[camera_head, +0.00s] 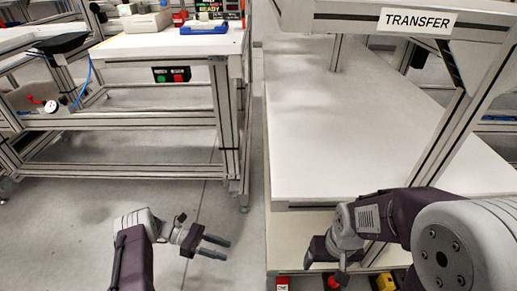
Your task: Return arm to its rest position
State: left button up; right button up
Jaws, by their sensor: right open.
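My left gripper (226,250) is at the lower left of the head view, above the grey floor. Its two dark fingers point right with a gap between them, and nothing is held. My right arm comes in from the lower right and bends down in front of the transfer table (330,150). My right gripper (322,272) points down by the table's front edge, open, with no object seen in it. Its fingertips are partly hard to make out. No helmet shell shows in this view.
A white workbench (150,72) with a blue tray (204,28) stands at the back left. The transfer table's white top is bare. A frame post and beam with a TRANSFER sign (417,21) rise over it. Red and yellow buttons (385,282) sit below its front edge.

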pick_arm(q)
jog(key=s+d+r+m+y+p, duration=0.1)
jog(key=r+m+y+p, duration=0.2)
jog(key=r, duration=0.7)
jog(key=s+d+r+m+g+y+p, duration=0.15)
jog(key=r+p, duration=0.25)
jog(key=r, duration=0.5)
jog(key=s+d+r+m+t+y+p, duration=0.1)
jog(key=r+m+y+p, duration=0.25)
jog(key=r, duration=0.65)
jog(key=s+a+r+m+t+y+p, duration=0.2)
jog(key=s+r+m+y+p, duration=0.15)
jog(key=s+r, duration=0.2)
jog(key=s+a+f+m+t+y, duration=0.2)
jog(key=s+a+f+m+y, duration=0.1)
jog(key=s+a+m, duration=0.15)
notch_tip(320, 180, up, 37)
jog(key=w+a+m+p, duration=0.1)
jog(key=p, duration=3.6)
jog(key=shift+w+a+t+p, duration=0.35)
jog(key=shift+t+p, duration=0.05)
jog(key=shift+t, duration=0.05)
pick_arm(e)
notch_tip(320, 180, up, 53)
jog(key=shift+r, duration=0.15)
